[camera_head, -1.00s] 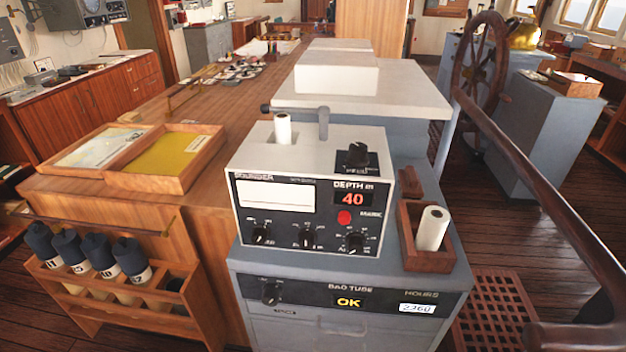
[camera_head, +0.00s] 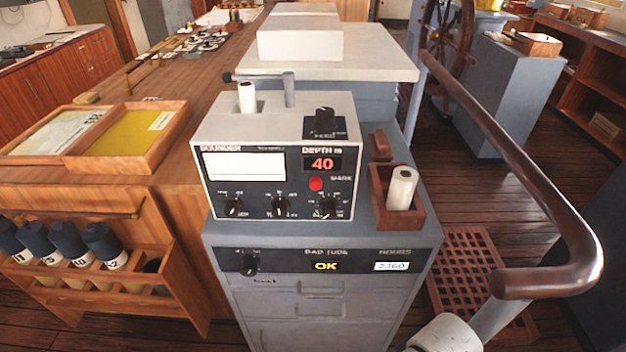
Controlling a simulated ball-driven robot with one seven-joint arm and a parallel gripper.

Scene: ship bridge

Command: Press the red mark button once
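The red mark button (camera_head: 316,184) is a small round button on the front panel of the sounder (camera_head: 263,141). It sits just under the red depth display (camera_head: 322,163), which reads 40, with a "MARK" label to its right. Nothing covers it. Black knobs (camera_head: 281,207) line the panel below it. The sounder stands on a grey cabinet (camera_head: 318,300) with an "OK" display. My gripper is not in view. A pale rounded part at the bottom right edge may be mine, but I cannot tell.
A wooden box with a white roll (camera_head: 401,188) stands right of the sounder. A brown handrail (camera_head: 530,190) curves along the right side. A wooden rack of dark bottles (camera_head: 68,241) is at the lower left. Open wooden trays (camera_head: 110,143) lie on the left counter.

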